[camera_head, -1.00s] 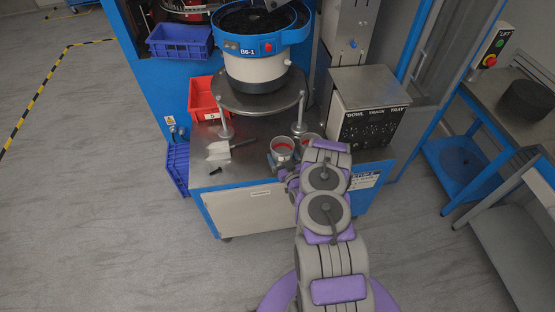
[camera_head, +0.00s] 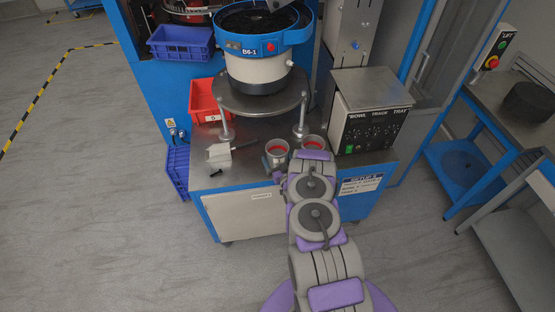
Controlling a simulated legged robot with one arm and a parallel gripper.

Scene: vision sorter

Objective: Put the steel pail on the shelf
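Two small grey metal containers with red insides stand close together near the front of the steel worktop (camera_head: 240,178). The left one (camera_head: 276,160) is plain to see, and the right one (camera_head: 322,142) is partly covered by my arm. Either could be the steel pail; I cannot tell which. My gripper (camera_head: 279,176) is at the left container's near side, mostly hidden by my own wrist. Its fingers do not show clearly, so I cannot tell whether it holds the container. A blue lower shelf (camera_head: 462,165) is under the bench on the right.
A bowl feeder (camera_head: 258,68) stands on a round raised plate behind the containers. A control box (camera_head: 370,115) is to their right. A red bin (camera_head: 205,100), a white-grey tool (camera_head: 219,154) and a small black part (camera_head: 215,170) are to the left. Open floor (camera_head: 100,230) lies left.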

